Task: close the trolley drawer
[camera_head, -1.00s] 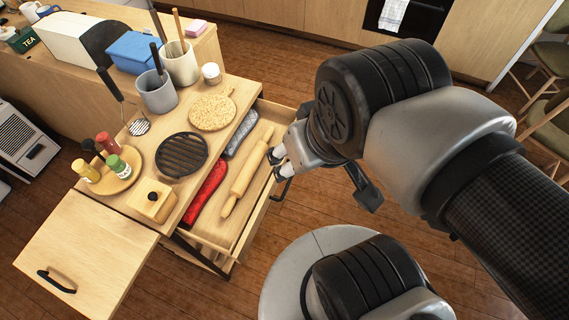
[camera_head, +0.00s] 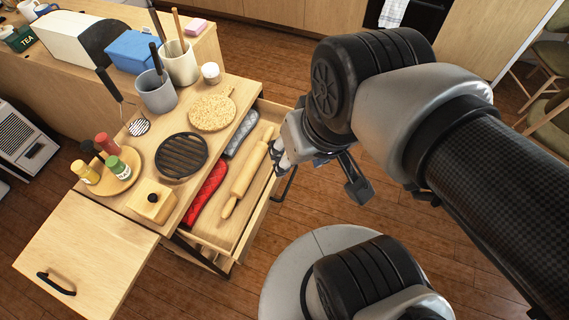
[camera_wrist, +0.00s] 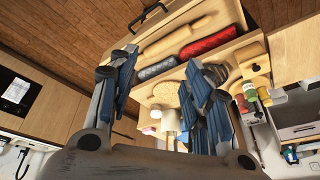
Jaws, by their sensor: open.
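The trolley drawer (camera_head: 249,218) is pulled out to the right of the wooden trolley. It holds a rolling pin (camera_head: 244,179), a red mitt (camera_head: 206,194) and a grey mitt (camera_head: 241,134). Its dark handle (camera_head: 287,185) is on the drawer's right front. My gripper (camera_head: 281,157) is beside the drawer front, near the handle; I cannot tell whether it touches. In the wrist view my gripper (camera_wrist: 160,88) shows two blue-padded fingers wide apart with nothing between them. The drawer also shows at the top of that view, with its handle (camera_wrist: 126,22).
A leaf with a handle (camera_head: 85,255) extends at lower left. Chairs stand at the right. Wooden floor (camera_head: 270,70) is clear beyond the drawer.

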